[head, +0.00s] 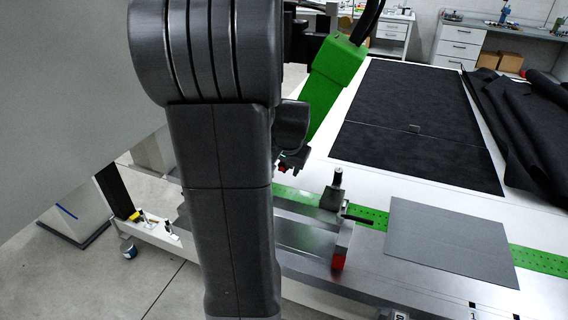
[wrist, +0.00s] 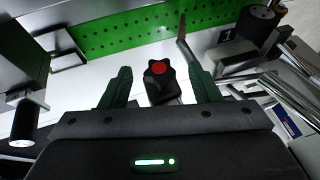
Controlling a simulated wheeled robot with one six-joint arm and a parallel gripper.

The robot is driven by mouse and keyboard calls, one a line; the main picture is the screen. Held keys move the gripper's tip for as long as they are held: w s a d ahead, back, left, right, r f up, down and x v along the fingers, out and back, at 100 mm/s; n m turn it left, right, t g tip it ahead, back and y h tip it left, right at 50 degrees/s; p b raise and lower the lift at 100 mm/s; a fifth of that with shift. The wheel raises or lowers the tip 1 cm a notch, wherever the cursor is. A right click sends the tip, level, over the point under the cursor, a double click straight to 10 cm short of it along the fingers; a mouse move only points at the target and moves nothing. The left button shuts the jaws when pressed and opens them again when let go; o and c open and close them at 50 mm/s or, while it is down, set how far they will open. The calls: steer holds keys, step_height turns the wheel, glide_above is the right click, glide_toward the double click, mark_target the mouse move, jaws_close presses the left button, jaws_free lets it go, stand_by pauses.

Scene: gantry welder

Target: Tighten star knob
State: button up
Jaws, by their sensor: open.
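The star knob (wrist: 158,72) is black with a round red centre and shows in the middle of the wrist view. My gripper (wrist: 157,78) is open, with one dark green finger to the left of the knob and one to the right. Gaps show between the knob and both fingers. How deep the knob sits between the fingers is hard to tell. In the head view my arm hides most of the gripper. A small dark part with a red spot (head: 283,168) shows beside my arm there; I cannot tell if it is the knob.
A green perforated strip (wrist: 150,28) lies beyond the knob. A dark clamp post (head: 334,192) and a red-ended block (head: 340,250) stand on the table near a grey plate (head: 440,240). Black sheets (head: 415,110) cover the far table. A green gantry part (head: 333,75) rises behind my arm.

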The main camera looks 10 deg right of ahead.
steer(key=c, duration=1)
steer(key=shift+f+b, duration=0.1)
steer(key=shift+b, duration=0.25)
steer(key=b, duration=0.1)
steer(key=t+y+b, duration=0.1)
steer(key=b, duration=0.1)
steer(key=shift+s+d+f+m+y+b, duration=0.1)
steer(key=shift+d+f+m+y+b, duration=0.15)
steer(key=shift+f+m+y+b, duration=0.05)
steer(key=t+y+b, duration=0.1)
steer(key=b, duration=0.2)
steer(key=t+y+b, duration=0.1)
steer(key=b, duration=0.2)
steer(key=shift+s+d+f+m+b, duration=0.15)
steer(key=shift+d+f+m+b, duration=0.05)
steer(key=shift+f+m+b, duration=0.15)
steer(key=t+y+b, duration=0.2)
steer(key=b, duration=0.3)
steer(key=shift+s+d+m, duration=0.1)
steer(key=shift+m, duration=0.25)
steer(key=t+y+b, duration=0.1)
steer(key=y+b, duration=0.1)
steer(key=b, duration=0.1)
steer(key=shift+m+t, duration=0.3)
steer(key=shift+r+b, duration=0.1)
steer(key=shift+b, duration=0.2)
